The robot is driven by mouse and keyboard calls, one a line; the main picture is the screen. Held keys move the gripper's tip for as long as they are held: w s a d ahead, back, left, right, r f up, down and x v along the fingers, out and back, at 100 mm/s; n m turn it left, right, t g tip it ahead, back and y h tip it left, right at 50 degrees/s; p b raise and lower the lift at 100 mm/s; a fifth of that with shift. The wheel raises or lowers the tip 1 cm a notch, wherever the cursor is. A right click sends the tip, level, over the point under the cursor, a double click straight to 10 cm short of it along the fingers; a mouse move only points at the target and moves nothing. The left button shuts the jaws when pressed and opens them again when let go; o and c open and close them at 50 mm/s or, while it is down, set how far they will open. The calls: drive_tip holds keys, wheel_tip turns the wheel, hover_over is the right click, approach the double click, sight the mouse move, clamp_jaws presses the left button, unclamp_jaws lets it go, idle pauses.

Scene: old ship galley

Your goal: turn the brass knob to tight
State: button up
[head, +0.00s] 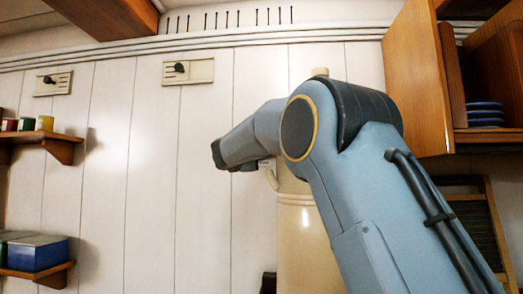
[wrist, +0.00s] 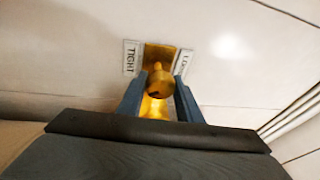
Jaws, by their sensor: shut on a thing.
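The brass knob (wrist: 158,79) shows in the wrist view, on a brass plate (wrist: 158,53) fixed to a pale panelled surface. A label reading TIGHT (wrist: 131,58) is left of the plate. A second label (wrist: 183,62), starting with LO, is on the right and partly covered by a finger. My gripper (wrist: 160,84) is shut on the knob, one blue-grey finger on each side. A small dark mark shows low on the knob; I cannot tell the knob's exact angle. In the head view the knob and fingertips are hidden, and my arm reaches across the middle.
A tall cream vessel (head: 300,235) stands behind my arm in the head view. An open wooden cabinet (head: 415,75) holds blue plates (head: 485,114) at right. Small shelves with tins (head: 45,123) and a blue box (head: 38,253) are at left.

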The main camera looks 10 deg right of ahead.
drive_tip(key=m+g, duration=0.1)
drive_tip(key=m, duration=0.2)
drive_tip(key=m+g+p, duration=0.1)
drive_tip(key=m, duration=0.2)
idle(0.6)
drive_tip(key=o, duration=1)
drive_tip(key=shift+b+v, duration=1.25)
drive_tip(key=shift+v, duration=2.7)
drive_tip(key=shift+r, duration=0.1)
